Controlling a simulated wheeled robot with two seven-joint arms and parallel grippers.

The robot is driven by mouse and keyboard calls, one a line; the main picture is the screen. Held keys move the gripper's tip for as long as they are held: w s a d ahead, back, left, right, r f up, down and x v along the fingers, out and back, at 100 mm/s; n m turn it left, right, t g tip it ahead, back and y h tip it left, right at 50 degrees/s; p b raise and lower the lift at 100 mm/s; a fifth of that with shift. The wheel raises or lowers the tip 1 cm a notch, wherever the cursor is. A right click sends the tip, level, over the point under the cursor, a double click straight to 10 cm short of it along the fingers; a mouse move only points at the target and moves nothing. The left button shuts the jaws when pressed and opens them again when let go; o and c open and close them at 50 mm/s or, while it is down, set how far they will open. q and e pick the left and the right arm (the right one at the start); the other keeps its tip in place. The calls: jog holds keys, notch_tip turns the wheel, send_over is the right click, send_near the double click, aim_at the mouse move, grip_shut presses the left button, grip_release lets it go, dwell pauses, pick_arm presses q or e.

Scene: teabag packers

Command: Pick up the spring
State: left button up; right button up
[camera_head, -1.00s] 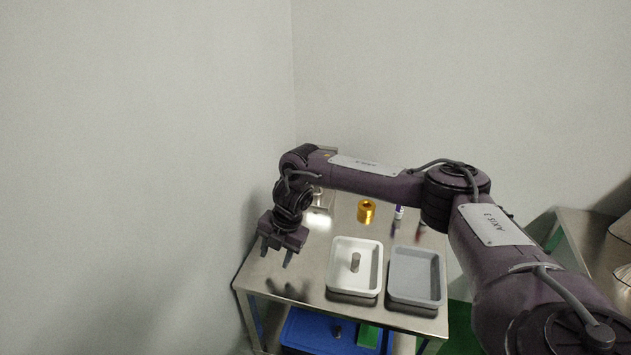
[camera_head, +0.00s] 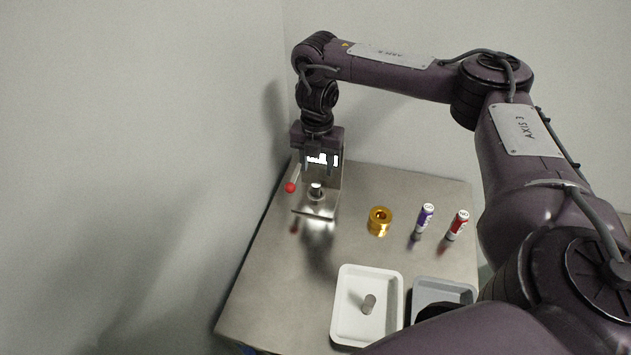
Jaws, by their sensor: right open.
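A small grey cylinder (camera_head: 369,304), which may be the spring, lies in the white tray (camera_head: 341,329) near the front of the table; its coils are too small to make out. My right gripper (camera_head: 319,170) is open, fingers pointing down, at the far left of the table. It overlaps the upper part of a metal press-like device (camera_head: 317,207) in the picture, well behind and left of the white tray. I cannot tell whether it touches the device. My left gripper is not in view.
The device has a lever with a red knob (camera_head: 290,188). A gold ring-shaped part (camera_head: 379,221), a purple battery-like cylinder (camera_head: 425,217) and a red one (camera_head: 458,225) stand on the metal table (camera_head: 275,281). A grey tray (camera_head: 445,289) sits right of the white tray, partly hidden by my arm.

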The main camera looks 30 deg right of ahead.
aim_at(316, 184)
jog(key=f, duration=0.2)
jog(key=f+b, duration=0.1)
jog(key=shift+s+a+f, duration=0.3)
jog(key=shift+s, duration=0.1)
notch_tip(316, 184, down, 2)
jog(key=shift+f+b, duration=0.25)
jog(key=shift+b, duration=0.3)
jog(key=shift+f, duration=0.4)
jog(key=c, duration=0.9)
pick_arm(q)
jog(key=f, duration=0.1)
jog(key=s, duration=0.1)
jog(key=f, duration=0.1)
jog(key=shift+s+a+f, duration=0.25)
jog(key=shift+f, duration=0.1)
pick_arm(e)
grip_shut()
jog(key=shift+w+r, duration=0.1)
jog(key=shift+r, duration=0.05)
